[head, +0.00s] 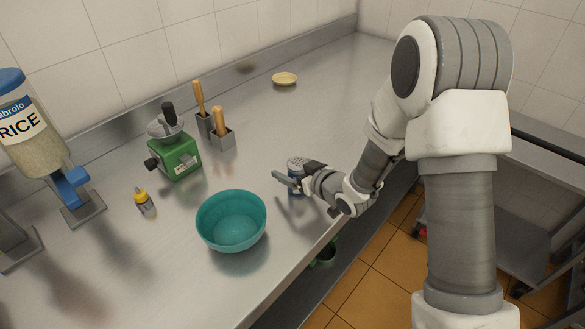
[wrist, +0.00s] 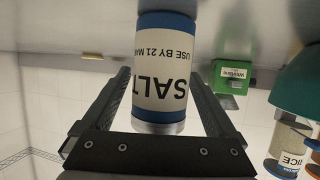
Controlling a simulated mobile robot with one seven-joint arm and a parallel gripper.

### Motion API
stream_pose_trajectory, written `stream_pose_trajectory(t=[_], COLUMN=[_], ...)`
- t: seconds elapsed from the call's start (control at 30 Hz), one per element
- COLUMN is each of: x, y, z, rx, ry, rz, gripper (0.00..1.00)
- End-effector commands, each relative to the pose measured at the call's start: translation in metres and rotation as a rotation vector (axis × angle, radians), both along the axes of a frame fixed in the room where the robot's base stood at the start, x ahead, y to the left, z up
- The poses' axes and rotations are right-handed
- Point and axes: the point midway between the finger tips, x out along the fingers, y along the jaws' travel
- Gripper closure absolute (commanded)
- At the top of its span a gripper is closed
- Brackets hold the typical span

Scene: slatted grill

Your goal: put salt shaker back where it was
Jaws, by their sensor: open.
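The salt shaker (head: 295,164) stands on the steel counter near its front edge, right of the teal bowl. In the wrist view the shaker (wrist: 162,62) appears upside down, with a cream label reading SALT, blue bands and a silver cap end. My gripper (head: 293,180) is at the shaker, with one finger on each side. In the wrist view the open fingers (wrist: 158,82) flank it, with a visible gap at least on the right. The shaker's lower part is partly hidden by my gripper in the head view.
The teal bowl (head: 231,222) stands close on the left. A rice dispenser (head: 35,130) is far left. A yellowish dish (head: 284,79) sits at the back, with clear counter before it.

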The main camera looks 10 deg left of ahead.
Motion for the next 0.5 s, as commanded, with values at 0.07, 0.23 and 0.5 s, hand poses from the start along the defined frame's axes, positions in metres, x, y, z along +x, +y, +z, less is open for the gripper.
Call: stream_pose_trajectory(t=[0.07,0.23,0.5], x=[-0.008,-0.032,-0.064], y=[-0.011,-0.036,-0.070], z=[0.006,0.021,0.040], rx=[-0.001,0.000,0.000], ry=[-0.001,-0.001,0.000], rz=[-0.004,-0.005,-0.004], gripper=[0.07,0.07,0.07])
